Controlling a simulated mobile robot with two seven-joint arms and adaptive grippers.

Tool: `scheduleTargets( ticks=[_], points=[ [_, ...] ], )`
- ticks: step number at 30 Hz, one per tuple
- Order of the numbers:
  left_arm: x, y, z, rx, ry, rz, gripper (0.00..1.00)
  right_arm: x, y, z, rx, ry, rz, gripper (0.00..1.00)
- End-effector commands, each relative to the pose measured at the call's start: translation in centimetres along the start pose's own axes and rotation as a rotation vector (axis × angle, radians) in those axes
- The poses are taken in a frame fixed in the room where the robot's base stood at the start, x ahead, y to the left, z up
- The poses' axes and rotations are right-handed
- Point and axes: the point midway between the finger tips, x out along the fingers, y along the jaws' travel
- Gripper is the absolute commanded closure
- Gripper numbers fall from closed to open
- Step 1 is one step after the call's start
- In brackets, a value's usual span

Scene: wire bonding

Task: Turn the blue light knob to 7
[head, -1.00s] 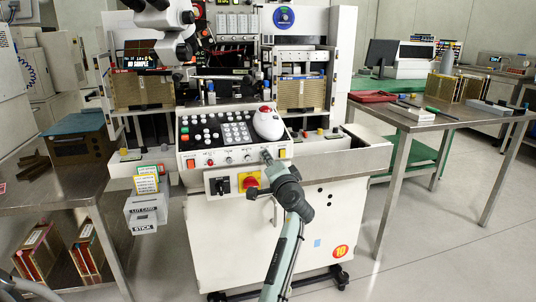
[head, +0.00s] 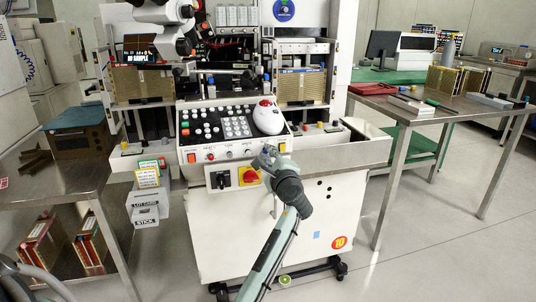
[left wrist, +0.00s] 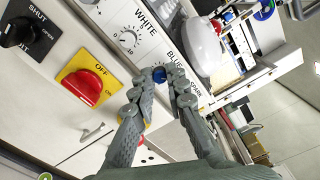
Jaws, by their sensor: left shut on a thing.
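The blue light knob (left wrist: 159,74) is a small round blue knob on the machine's white sloping front panel, under the printed word BLUE. It shows in the left wrist view. My left gripper (left wrist: 160,82) is shut on it, with one fingertip on either side. In the head view my left gripper (head: 268,154) is at the lower right of the control panel (head: 205,152) and hides the knob. The knob's pointer and most of its scale are covered by the fingers, so its setting cannot be read. My right gripper is not in view.
The white light knob (left wrist: 128,40) is close beside the blue one. A red OFF/ON switch on a yellow plate (head: 248,176) and a black rotary switch (head: 220,180) are below the panel. A white trackball housing (head: 268,118) stands above.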

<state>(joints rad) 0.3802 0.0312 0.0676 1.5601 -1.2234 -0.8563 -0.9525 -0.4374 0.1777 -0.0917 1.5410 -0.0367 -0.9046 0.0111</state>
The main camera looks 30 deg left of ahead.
Motion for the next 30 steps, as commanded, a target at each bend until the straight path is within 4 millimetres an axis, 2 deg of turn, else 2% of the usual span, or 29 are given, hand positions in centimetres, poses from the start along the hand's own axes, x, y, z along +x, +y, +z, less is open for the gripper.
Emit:
scheduleTargets(
  ticks=[10,26,27,30],
  points=[
    [-0.04,0.12,-0.07,0.133,0.002,0.002,1.00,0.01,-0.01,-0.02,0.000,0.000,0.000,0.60],
    [-0.03,0.13,-0.07,0.153,0.001,0.002,1.00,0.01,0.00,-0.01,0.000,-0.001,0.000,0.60],
    [-0.03,0.13,-0.07,0.153,0.001,0.002,0.83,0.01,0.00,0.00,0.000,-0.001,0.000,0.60],
    [-0.03,0.11,-0.06,0.153,0.001,0.002,0.70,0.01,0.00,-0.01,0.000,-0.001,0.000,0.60]
  ],
)
